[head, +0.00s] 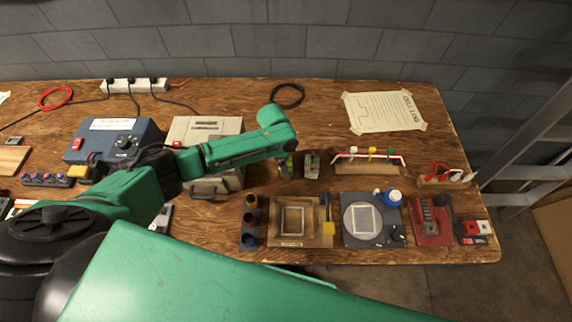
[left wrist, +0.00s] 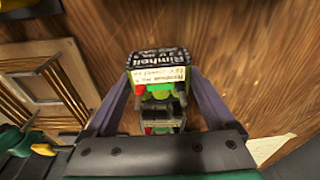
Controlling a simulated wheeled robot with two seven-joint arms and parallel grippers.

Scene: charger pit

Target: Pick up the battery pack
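The battery pack (left wrist: 160,66) shows in the left wrist view as a dark labelled block with lime-green parts, between the two fingertips of my left gripper (left wrist: 160,82). The fingertips reach its side edges; I cannot tell whether they press on it. In the head view my left gripper (head: 284,168) points down at the table's middle, and only a bit of greenish pack (head: 291,166) shows beside it, mostly hidden. Whether the pack touches the table is unclear. My right gripper is not in view.
A small grey device (head: 312,163) stands right beside the gripper. A wooden tray with a frame (head: 273,240) lies nearer. A rack with coloured clips (head: 367,168) is to the right. A blue power unit (head: 100,150) is at left. Bare table lies behind the gripper, around a black cable coil (head: 287,106).

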